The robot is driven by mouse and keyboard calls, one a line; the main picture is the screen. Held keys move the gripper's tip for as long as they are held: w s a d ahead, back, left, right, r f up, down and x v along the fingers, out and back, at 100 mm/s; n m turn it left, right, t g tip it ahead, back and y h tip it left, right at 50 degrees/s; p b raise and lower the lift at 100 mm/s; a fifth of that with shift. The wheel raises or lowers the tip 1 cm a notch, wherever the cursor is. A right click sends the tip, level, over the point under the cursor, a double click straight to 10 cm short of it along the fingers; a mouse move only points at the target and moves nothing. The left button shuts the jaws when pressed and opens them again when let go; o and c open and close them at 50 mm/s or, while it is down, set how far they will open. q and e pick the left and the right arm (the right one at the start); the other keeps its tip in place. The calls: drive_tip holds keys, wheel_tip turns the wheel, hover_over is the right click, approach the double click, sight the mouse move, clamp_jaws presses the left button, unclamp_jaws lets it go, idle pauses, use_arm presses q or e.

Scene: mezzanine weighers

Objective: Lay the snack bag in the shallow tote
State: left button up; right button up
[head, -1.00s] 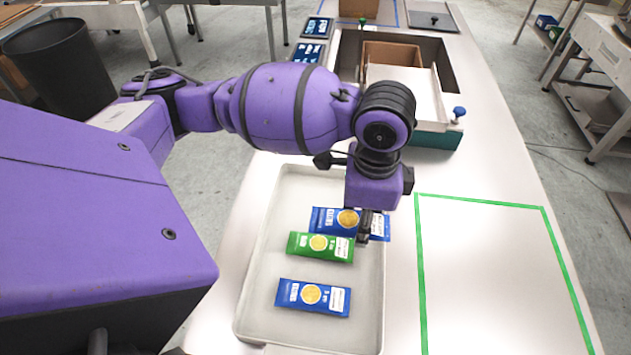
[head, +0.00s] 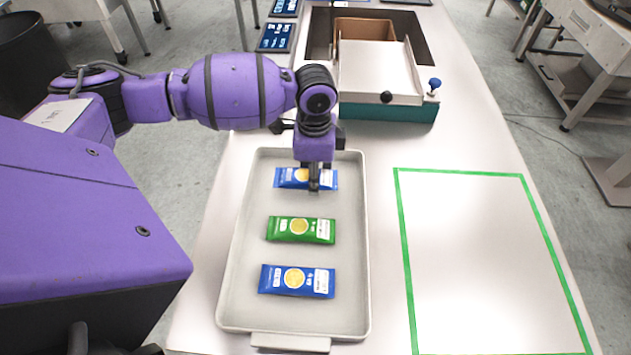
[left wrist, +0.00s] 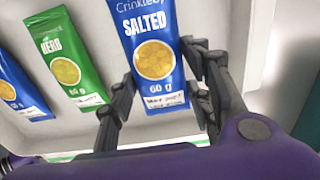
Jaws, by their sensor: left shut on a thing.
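The shallow tote (head: 348,250) is a pale grey tray on the bench. My left gripper (head: 314,184) is over its far end, shut on a blue snack bag (head: 290,178). In the left wrist view this bag (left wrist: 150,55) reads "SALTED", and the fingers (left wrist: 160,105) are at its two long edges. The bag is inside the tote's outline; I cannot tell whether it touches the floor. A green bag (head: 300,229) lies in the middle of the tote and another blue bag (head: 297,280) lies nearer. My right gripper is not in view.
A teal-based machine (head: 390,110) with a metal plate (head: 380,72) and a brown box (head: 365,28) stands behind the tote. A green tape outline (head: 404,260) encloses clear bench to the right.

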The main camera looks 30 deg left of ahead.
use_arm(q)
drive_tip(key=shift+s+f, duration=0.1)
drive_tip(key=shift+f, duration=1.25)
drive_tip(key=shift+d+f, duration=0.1)
drive_tip(key=o, duration=1.1)
drive_tip(key=shift+o, duration=0.2)
wheel_tip(320, 180, up, 12)
drive_tip(key=shift+r+p, duration=0.1)
drive_tip(key=shift+p, duration=0.35)
